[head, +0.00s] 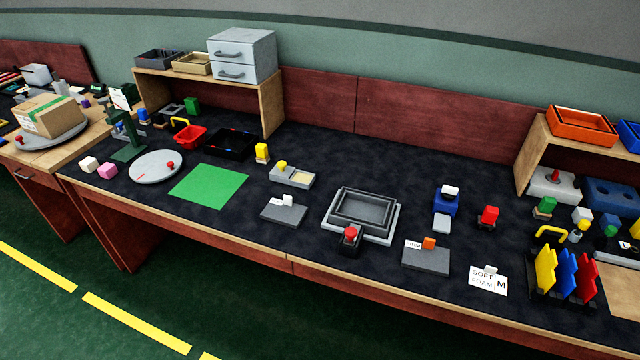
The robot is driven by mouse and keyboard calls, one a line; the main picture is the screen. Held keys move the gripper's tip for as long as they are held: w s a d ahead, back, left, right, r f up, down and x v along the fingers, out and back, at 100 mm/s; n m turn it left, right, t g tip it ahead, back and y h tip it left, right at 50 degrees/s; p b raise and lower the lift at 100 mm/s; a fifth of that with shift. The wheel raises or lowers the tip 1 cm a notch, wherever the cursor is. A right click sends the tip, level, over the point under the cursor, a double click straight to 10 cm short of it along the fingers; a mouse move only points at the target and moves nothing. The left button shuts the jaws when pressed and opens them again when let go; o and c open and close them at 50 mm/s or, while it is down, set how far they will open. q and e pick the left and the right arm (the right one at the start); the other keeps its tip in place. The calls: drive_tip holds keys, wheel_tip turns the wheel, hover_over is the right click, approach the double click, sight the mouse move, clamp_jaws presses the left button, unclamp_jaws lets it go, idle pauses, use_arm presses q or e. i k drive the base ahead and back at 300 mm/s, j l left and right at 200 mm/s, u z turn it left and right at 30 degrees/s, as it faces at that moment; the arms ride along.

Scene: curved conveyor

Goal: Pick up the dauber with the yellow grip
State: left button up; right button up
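Two things with yellow upper parts stand near the middle left of the table in the head view. One is an upright yellow block on a tan base (262,153), just right of the black tray, and it looks like a dauber with a yellow grip. The other is a small yellow piece (282,165) at the left end of a grey holder with a beige pad (299,179). I cannot tell for sure which is the dauber. Both look free of any contact with me. Neither of my grippers shows in this view.
A green mat (208,184), a round grey plate (156,167) and a black tray (231,144) lie to the left. A grey slab (283,213) and grey nested trays (363,207) stand to the right. A shelf with grey drawers (243,56) stands behind.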

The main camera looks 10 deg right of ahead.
sight(262, 157)
drive_tip(key=i+j+z, duration=0.55)
drive_tip(key=z, duration=0.15)
drive_tip(key=i+j+z, duration=0.3)
drive_tip(key=k+j, duration=0.05)
drive_tip(key=k, duration=0.05)
